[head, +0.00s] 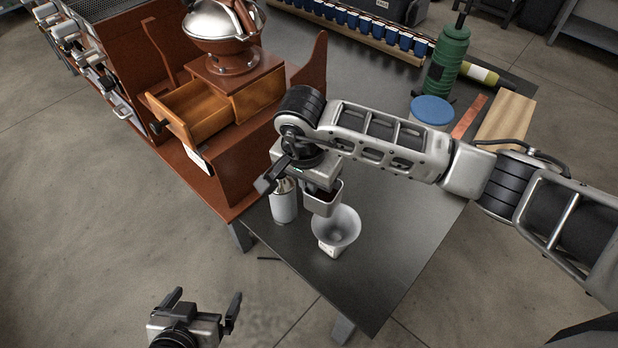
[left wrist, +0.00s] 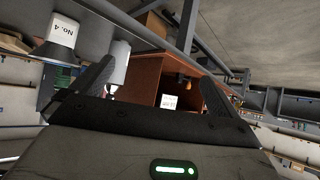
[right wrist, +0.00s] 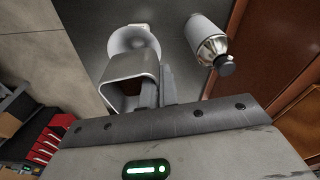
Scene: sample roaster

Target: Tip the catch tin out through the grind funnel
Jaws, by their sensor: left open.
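The catch tin (head: 323,203) is a small square metal tin with dark brown contents. My right gripper (head: 305,188) is shut on it, with the tin just above and beside the grind funnel (head: 338,224). The right wrist view shows the tin (right wrist: 121,66) with its open mouth beside the funnel's pale bowl (right wrist: 133,42). The funnel sits upright in a small white container (head: 330,250), labelled No. 4 in the left wrist view (left wrist: 62,31). My left gripper (head: 204,304) is open and empty, off the table's near edge.
A silver canister with a dark top (head: 284,206) stands left of the funnel. The brown wooden grinder (head: 236,80) has its drawer (head: 202,112) pulled out. A blue-lidded tub (head: 432,110) and green grinder-like bottle (head: 447,65) stand farther back. The table right of the funnel is clear.

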